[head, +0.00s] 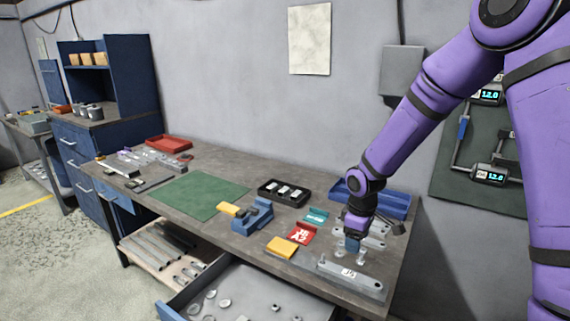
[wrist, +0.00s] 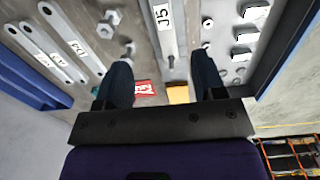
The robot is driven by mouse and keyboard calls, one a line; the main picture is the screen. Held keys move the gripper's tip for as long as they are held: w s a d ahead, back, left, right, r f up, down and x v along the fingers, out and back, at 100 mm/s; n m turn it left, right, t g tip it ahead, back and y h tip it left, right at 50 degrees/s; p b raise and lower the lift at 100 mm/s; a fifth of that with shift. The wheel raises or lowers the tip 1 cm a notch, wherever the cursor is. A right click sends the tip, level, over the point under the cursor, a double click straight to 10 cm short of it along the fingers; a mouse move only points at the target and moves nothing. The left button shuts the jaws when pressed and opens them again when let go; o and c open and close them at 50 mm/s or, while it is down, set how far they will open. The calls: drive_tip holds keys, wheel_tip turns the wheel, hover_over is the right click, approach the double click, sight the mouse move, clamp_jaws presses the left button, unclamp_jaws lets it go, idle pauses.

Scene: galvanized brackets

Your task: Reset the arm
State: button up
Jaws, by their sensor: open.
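My gripper (head: 352,244) points down low over the right end of the workbench. In the wrist view, my gripper (wrist: 165,58) has its two dark fingers apart, with nothing held between them. A galvanized bracket (head: 330,268) with a white label lies near the bench's front edge, just in front of my gripper. In the wrist view, this bracket (wrist: 166,40) reads J5 and shows beyond the gap between the fingers. More labelled brackets (wrist: 50,52) lie side by side at the left there; in the head view they are partly hidden behind my gripper.
Bolts (head: 361,257) stand beside my gripper. A blue tray (head: 395,204) is behind it. Red (head: 301,234) and yellow (head: 282,247) pieces lie to its left. An open drawer (head: 255,290) juts out in front.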

drive_tip(key=s+d+r+m+t, duration=0.1)
drive_tip(key=s+d+r+m, duration=0.1)
drive_tip(key=s+r, duration=0.35)
drive_tip(key=s+d+r+m+t+h, duration=0.1)
drive_tip(key=s+r+m, duration=0.1)
drive_tip(key=r, duration=0.7)
drive_tip(key=s+d+r+m, duration=0.1)
drive_tip(key=s+d+r, duration=0.1)
drive_tip(key=s+r, duration=0.35)
drive_tip(key=s+r+m+t, duration=0.1)
drive_tip(key=s+r, duration=0.3)
drive_tip(key=s, duration=0.4)
drive_tip(key=s+d+r+m+t+y, duration=0.1)
drive_tip(key=s+r+m, duration=0.3)
drive_tip(key=s, duration=0.4)
drive_tip(key=shift+d+r+t, duration=0.15)
drive_tip(key=shift+r+t, duration=0.35)
drive_tip(key=shift+r, duration=0.2)
